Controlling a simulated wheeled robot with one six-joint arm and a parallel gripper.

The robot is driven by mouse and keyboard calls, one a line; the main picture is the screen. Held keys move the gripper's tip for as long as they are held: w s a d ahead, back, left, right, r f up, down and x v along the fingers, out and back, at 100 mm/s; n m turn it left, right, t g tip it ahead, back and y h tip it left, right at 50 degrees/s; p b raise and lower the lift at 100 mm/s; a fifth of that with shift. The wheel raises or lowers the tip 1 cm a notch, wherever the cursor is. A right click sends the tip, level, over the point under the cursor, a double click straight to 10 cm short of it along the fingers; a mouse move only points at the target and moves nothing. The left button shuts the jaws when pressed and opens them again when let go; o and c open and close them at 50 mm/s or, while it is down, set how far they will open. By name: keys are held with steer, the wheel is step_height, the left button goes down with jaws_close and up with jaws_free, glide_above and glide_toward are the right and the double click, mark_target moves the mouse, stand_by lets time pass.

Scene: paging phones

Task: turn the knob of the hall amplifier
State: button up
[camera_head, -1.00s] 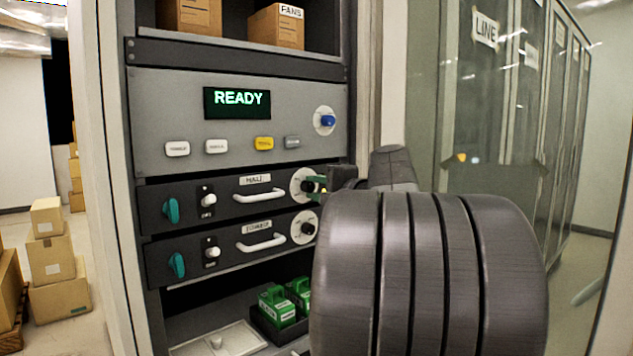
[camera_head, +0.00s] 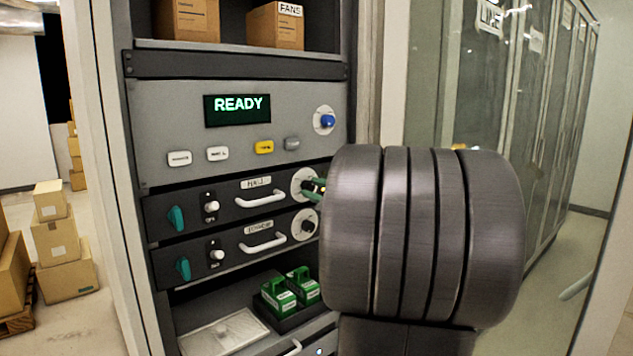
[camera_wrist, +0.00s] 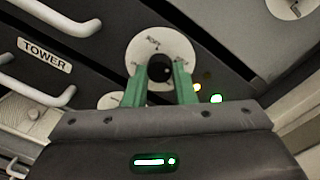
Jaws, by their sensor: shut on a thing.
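The hall amplifier (camera_head: 232,213) is a dark rack unit marked HALL, with a teal lever, a small white switch, a white handle and a round white dial (camera_head: 300,178) at its right end. In the wrist view, the black hall knob (camera_wrist: 159,68) sits in the middle of that dial. My gripper (camera_wrist: 160,74) has one green finger on each side of the knob and is shut on it. In the head view, the green fingertips of my gripper (camera_head: 314,186) are at the dial, and my arm hides the rest. The knob is mostly hidden there.
The similar TOWER amplifier (camera_head: 235,259) is just below, its dial (camera_head: 304,225) close to my fingers. Above is a grey panel with a READY display (camera_head: 237,109) and a blue knob (camera_head: 327,121). Green blocks (camera_head: 278,296) sit below. Glass-fronted cabinets (camera_head: 500,120) stand at right.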

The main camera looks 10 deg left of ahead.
steer(key=shift+m+p, duration=0.4)
steer(key=shift+m, duration=0.3)
steer(key=shift+f, duration=0.1)
steer(key=o, duration=1)
steer(key=b+v, duration=0.2)
steer(key=v, duration=1.1)
steer(key=shift+s+d, duration=0.3)
steer(key=p+x, duration=0.2)
steer(key=x, duration=1.2)
